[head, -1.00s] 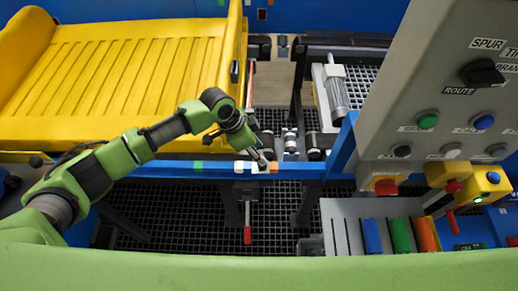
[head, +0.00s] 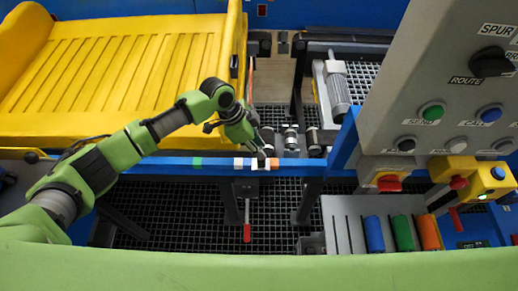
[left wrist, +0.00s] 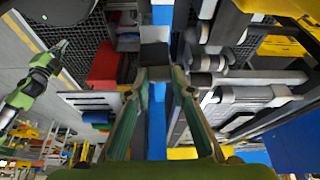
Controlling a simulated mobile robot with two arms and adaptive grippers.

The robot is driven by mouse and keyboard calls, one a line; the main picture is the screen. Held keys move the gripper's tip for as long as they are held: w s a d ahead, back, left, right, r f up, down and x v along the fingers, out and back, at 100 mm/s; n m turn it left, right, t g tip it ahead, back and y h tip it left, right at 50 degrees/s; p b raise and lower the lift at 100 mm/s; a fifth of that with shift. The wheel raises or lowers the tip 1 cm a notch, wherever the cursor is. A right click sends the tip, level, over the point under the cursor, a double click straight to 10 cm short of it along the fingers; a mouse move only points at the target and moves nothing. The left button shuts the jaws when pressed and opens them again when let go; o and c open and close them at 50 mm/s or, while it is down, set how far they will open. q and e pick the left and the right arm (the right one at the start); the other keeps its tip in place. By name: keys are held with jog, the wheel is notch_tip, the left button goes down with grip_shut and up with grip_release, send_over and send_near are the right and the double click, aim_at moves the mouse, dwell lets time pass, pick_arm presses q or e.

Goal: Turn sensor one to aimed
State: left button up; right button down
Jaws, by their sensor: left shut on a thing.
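My left gripper (head: 266,152) reaches down to the blue rail (head: 330,170) in the head view, beside white and orange marks. In the left wrist view, its fingers (left wrist: 155,75) are closed in on a small dark block with a pale top, probably the sensor (left wrist: 154,54), above the blue rail (left wrist: 157,125). The fingers hide part of the block, and I cannot read its label or which way it is aimed. My right gripper (left wrist: 60,47) is small at the left of the left wrist view; its opening is unclear.
A yellow tilted tray (head: 120,70) stands behind the rail on the left. A grey control panel (head: 420,70) with buttons and a black knob rises at right. A red-handled lever (head: 247,232) hangs below the rail. Blue, green and orange cylinders (head: 402,232) lie in a grey rack.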

pick_arm(q)
jog(key=shift+m, duration=0.5)
jog(key=o, duration=1.1)
jog(key=shift+r, duration=0.15)
jog(key=v, duration=1.1)
jog(key=shift+w+a+r, duration=0.2)
jog(key=shift+a+r, duration=0.05)
jog(key=shift+r, duration=0.1)
